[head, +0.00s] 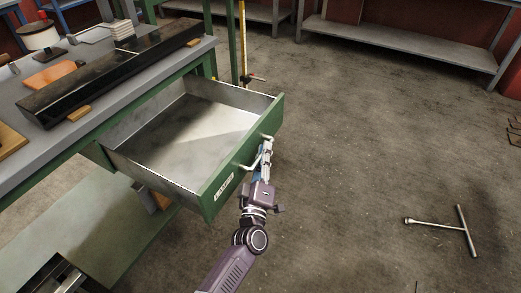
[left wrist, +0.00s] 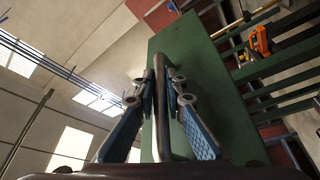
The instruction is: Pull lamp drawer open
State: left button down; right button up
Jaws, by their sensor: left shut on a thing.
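The lamp drawer (head: 214,201) is a grey metal box with a green front, under the workbench at the left of the head view. It stands pulled well out, and its inside looks empty. A white label, too small to read surely, is on the front. My left gripper (head: 266,150) is at the front's handle (head: 268,137). In the left wrist view the fingers of my left gripper (left wrist: 162,78) are closed around the metal handle bar (left wrist: 161,120), with the green drawer front (left wrist: 205,70) behind. My right gripper is not in view.
A T-shaped metal tool (head: 440,226) lies on the floor at the right. Low shelves (head: 400,45) stand at the back. The floor between is clear.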

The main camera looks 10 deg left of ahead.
pick_arm(q)
jog(key=shift+f, duration=0.1)
jog(key=c, duration=2.2)
grip_release()
jog(key=shift+c, duration=0.2)
jog(key=shift+s, duration=0.1)
jog(key=v, duration=1.1)
jog(key=shift+s, duration=0.4)
